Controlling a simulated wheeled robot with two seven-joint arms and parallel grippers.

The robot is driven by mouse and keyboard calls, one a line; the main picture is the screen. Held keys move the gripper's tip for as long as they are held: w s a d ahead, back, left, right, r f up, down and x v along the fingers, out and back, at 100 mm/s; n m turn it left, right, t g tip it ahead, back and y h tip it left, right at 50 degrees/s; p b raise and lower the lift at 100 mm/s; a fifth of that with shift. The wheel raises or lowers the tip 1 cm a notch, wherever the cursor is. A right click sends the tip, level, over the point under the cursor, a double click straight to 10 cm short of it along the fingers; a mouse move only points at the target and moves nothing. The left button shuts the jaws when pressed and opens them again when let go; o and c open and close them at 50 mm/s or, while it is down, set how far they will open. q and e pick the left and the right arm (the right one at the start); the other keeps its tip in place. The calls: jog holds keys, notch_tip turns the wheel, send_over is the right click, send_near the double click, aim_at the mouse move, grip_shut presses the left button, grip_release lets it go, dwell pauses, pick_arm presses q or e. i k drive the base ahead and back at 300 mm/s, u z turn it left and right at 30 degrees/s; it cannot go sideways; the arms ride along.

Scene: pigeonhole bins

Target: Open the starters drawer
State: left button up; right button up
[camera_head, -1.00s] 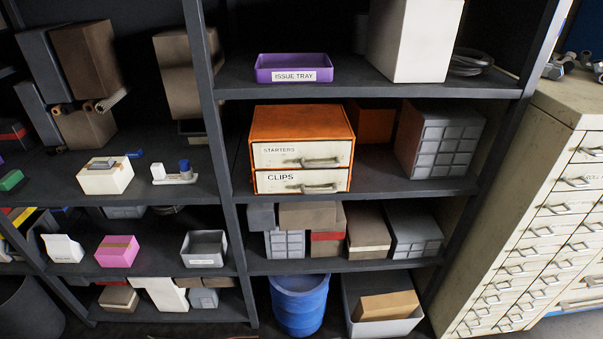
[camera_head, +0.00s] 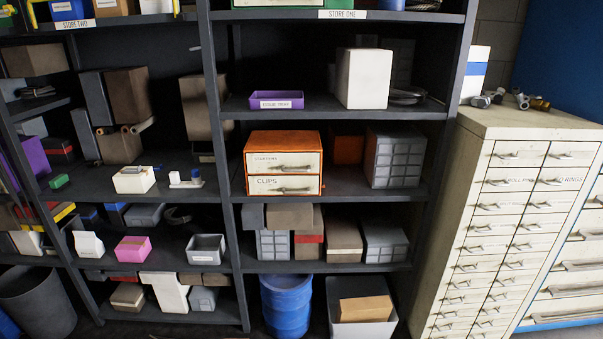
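The starters drawer (camera_head: 285,163) is the upper drawer of a small orange cabinet (camera_head: 284,139) on a middle shelf. It has a cream front with a bar handle and looks closed. The clips drawer (camera_head: 285,185) sits directly below it, also closed, with its own bar handle. The label on the upper drawer is small and blurred now; it reads "STARTERS" in the earlier frame. Neither of my grippers shows in the head view.
A purple issue tray (camera_head: 276,101) and a white box (camera_head: 363,79) stand on the shelf above. A grey bin unit (camera_head: 394,157) stands right of the cabinet. A blue barrel (camera_head: 287,306) is below. A tall cream drawer cabinet (camera_head: 500,222) stands at the right.

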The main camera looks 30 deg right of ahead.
aim_at(271, 162)
jog(key=z, duration=0.95)
jog(key=i, duration=1.7)
jog(key=u, duration=0.45)
